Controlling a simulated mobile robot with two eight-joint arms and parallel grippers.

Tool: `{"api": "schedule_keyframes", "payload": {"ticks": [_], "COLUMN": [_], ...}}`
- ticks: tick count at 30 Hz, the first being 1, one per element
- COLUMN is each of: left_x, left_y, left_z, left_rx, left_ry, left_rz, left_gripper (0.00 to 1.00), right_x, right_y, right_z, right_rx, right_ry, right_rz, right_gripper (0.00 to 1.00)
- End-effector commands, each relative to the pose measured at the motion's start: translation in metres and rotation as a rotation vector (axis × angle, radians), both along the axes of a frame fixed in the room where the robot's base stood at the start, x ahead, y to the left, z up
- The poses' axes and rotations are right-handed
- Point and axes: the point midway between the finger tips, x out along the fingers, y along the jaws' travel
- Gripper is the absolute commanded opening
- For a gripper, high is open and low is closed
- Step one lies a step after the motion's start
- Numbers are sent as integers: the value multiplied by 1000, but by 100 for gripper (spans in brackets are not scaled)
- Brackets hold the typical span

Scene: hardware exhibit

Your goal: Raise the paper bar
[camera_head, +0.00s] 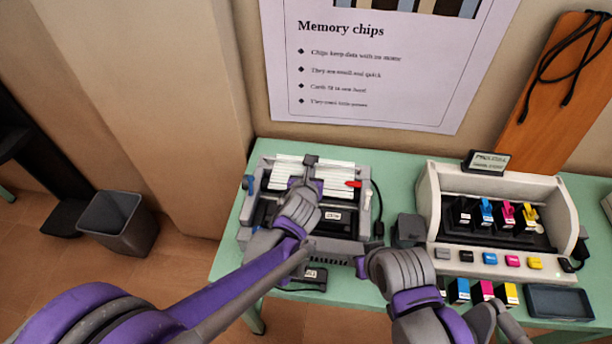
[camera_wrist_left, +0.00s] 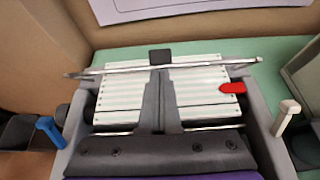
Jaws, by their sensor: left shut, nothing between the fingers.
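A grey printer (camera_head: 358,215) stands on the green table, with lined white paper (camera_head: 335,178) at its back. The paper bar (camera_wrist_left: 215,66), a thin metal rod, lies across the paper in the left wrist view. A black block (camera_wrist_left: 160,56) sits at its middle, also visible in the head view (camera_head: 311,160). My left gripper (camera_wrist_left: 161,76) is over the paper, its shut fingers reaching to the bar just below the block. I cannot tell whether they touch it. My right gripper (camera_head: 363,265) is in front of the printer's right corner; its fingers are not clear.
A red lever (camera_wrist_left: 232,87) lies at the paper's right, a blue lever (camera_wrist_left: 49,130) on the left side and a white lever (camera_wrist_left: 286,117) on the right. An ink-cartridge unit (camera_head: 500,215) stands right of the printer. A poster (camera_head: 380,60) hangs behind.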

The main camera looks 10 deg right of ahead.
Motion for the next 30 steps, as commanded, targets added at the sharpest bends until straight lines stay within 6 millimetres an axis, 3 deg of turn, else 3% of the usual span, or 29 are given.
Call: {"api": "schedule_keyframes", "payload": {"ticks": [14,30], "left_x": [-3,-78], "left_y": [0,22], "left_z": [4,45], "left_rx": [-1,-2], "left_ry": [-2,-3], "left_rz": [-3,-6], "left_gripper": [0,0], "right_x": [0,1], "right_y": [0,0], "right_z": [0,2], "right_rx": [0,0], "right_ry": [0,-2], "right_rz": [0,0], "right_gripper": [40,40]}}
